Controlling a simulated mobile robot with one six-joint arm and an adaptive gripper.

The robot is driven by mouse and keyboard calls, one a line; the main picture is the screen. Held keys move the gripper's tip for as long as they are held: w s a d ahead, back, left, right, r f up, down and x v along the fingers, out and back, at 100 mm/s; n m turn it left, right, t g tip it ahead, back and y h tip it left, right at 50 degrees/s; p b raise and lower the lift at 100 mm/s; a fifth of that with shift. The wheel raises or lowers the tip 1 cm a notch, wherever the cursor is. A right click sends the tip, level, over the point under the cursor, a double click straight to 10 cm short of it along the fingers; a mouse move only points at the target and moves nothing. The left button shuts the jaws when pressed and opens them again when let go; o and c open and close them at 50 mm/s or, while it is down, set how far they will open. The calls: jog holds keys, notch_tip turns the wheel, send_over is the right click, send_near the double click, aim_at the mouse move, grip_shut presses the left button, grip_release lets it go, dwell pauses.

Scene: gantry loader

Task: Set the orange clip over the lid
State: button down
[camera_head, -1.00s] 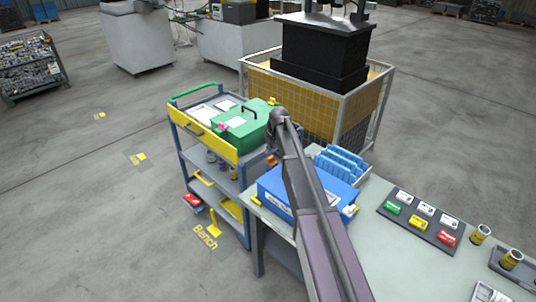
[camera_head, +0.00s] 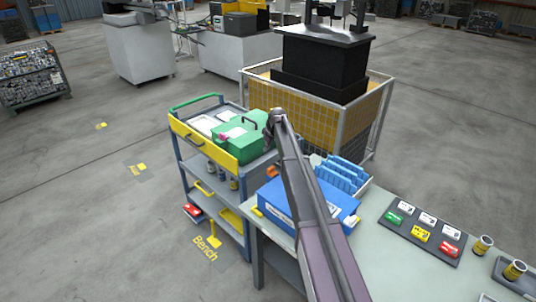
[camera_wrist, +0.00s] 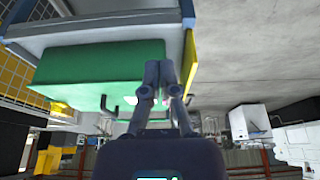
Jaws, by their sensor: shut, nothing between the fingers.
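A green box with a black handle on its lid (camera_head: 250,145) stands on top of the trolley. The lid also shows in the wrist view (camera_wrist: 95,75). A small orange piece (camera_head: 272,171), perhaps the clip, sits low beside my arm, between trolley and bench; its shape is too small to tell. My gripper (camera_wrist: 161,66) is shut and empty, in front of the green box in the wrist view. In the head view my arm hides the gripper and the box's right end.
The trolley (camera_head: 203,150) holds white papers beside the box. A blue box (camera_head: 285,205) stands on the bench (camera_head: 385,265), with blue racks (camera_head: 343,175) behind it. A caged bin (camera_head: 345,125) stands behind. Open floor lies left of the trolley.

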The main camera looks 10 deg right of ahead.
aim_at(272, 168)
notch_tip(272, 168, down, 9)
jog(key=b, duration=0.8)
jog(key=shift+s+d+b, duration=0.2)
jog(key=shift+s+b, duration=0.1)
jog(key=shift+b, duration=0.1)
dwell(0.5)
jog(key=shift+s+d, duration=0.45)
jog(key=shift+s, duration=0.15)
jog(key=shift+s+d, duration=0.4)
jog(key=shift+s, duration=0.2)
jog(key=shift+w, duration=0.1)
